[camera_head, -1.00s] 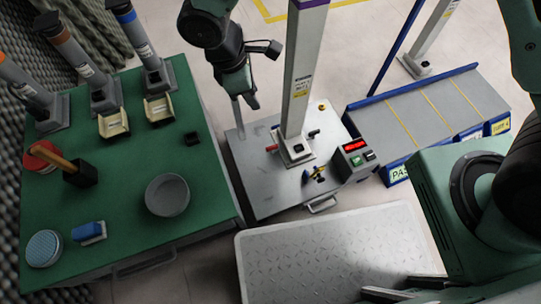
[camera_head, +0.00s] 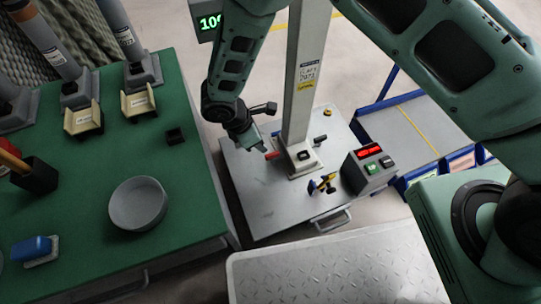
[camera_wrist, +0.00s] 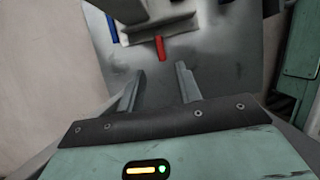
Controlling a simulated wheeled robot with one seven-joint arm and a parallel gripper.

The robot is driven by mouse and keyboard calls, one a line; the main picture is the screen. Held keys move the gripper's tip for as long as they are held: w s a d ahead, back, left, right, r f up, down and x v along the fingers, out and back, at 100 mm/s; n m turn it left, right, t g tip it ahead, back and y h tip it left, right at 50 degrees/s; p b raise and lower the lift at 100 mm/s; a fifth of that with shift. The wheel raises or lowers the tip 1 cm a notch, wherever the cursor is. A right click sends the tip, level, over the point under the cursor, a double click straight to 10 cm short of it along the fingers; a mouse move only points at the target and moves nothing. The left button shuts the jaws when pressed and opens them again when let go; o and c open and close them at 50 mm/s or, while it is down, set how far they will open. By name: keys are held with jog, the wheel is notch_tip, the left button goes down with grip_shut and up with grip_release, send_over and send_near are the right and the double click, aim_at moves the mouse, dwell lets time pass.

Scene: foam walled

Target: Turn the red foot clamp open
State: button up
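The red foot clamp (camera_head: 272,155) is a small red lever at the left side of the square foot of the grey upright column (camera_head: 304,90), on a grey metal table (camera_head: 255,205). In the wrist view the red clamp (camera_wrist: 160,47) points from the foot toward my gripper (camera_wrist: 161,72). My gripper's two fingers are apart with nothing between them. The clamp lies just beyond the fingertips, roughly in line with the gap. In the head view my gripper (camera_head: 260,146) is just left of the clamp, and contact cannot be made out.
A blue lever (camera_wrist: 111,25) sits left of the foot in the wrist view. A control box (camera_head: 368,170) with a red display and a blue-yellow part (camera_head: 322,185) stand close by. A green table (camera_head: 85,190) with a grey bowl (camera_head: 138,204) is at left.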

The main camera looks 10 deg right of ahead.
aim_at(272, 154)
jog(key=b+x, duration=0.4)
jog(key=x, duration=0.5)
jog(key=shift+d+f, duration=0.1)
jog(key=shift+f, duration=0.2)
grip_shut()
